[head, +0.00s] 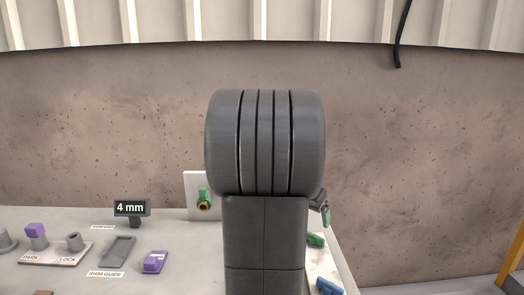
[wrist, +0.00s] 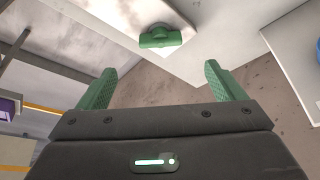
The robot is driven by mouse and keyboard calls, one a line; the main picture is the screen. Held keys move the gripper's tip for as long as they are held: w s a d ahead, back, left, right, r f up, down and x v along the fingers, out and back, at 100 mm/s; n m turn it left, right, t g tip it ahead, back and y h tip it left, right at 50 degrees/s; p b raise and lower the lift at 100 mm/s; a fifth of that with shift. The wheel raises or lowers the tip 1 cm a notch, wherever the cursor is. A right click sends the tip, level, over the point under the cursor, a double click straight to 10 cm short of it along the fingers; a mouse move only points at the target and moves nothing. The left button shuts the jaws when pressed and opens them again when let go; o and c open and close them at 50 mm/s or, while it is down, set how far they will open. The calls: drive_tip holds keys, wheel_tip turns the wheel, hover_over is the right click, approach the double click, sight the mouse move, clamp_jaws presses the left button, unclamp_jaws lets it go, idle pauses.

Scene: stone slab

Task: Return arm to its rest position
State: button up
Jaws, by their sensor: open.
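My gripper (wrist: 160,70) shows in the wrist view with its two green ridged fingers spread wide apart. Nothing is between the fingers. In the head view my dark grey arm stands upright in the middle and hides most of the gripper; only a small grey-green part shows at its right side.
The pale slab (head: 70,222) holds a purple block (head: 154,262), a grey tray (head: 118,251), a "4 mm" sign (head: 131,209) and a PARK/LOCK plate (head: 52,256). A green piece (head: 316,240) and a blue piece (head: 328,287) lie right of my arm. A concrete wall (head: 420,140) stands behind.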

sight(315, 235)
drive_tip(key=x, duration=1)
drive_tip(key=shift+w+f, duration=0.1)
drive_tip(key=shift+f, duration=0.2)
drive_tip(key=shift+w+d+f+p, duration=0.1)
drive_tip(key=shift+w+d+p, duration=0.05)
drive_tip(key=shift+p, duration=0.2)
drive_tip(key=shift+n+p, duration=0.6)
drive_tip(key=shift+p, duration=0.35)
drive_tip(key=n+y+p, duration=0.1)
drive_tip(key=n+p, duration=0.2)
drive_tip(key=p, duration=0.2)
drive_tip(key=shift+t+p, duration=0.4)
drive_tip(key=shift+d+n+y+p, duration=0.1)
drive_tip(key=shift+n+y+p, duration=0.5)
drive_tip(key=shift+n+p, duration=0.35)
drive_tip(key=shift+f+n, duration=0.1)
drive_tip(key=shift+n, duration=0.25)
drive_tip(key=shift+n+y, duration=0.4)
drive_tip(key=shift+n, duration=0.2)
drive_tip(key=shift+d, duration=0.1)
drive_tip(key=v, duration=0.7)
drive_tip(key=shift+s+r+n+b, duration=0.3)
drive_tip(key=shift+s+b, duration=0.05)
drive_tip(key=shift+b, duration=0.1)
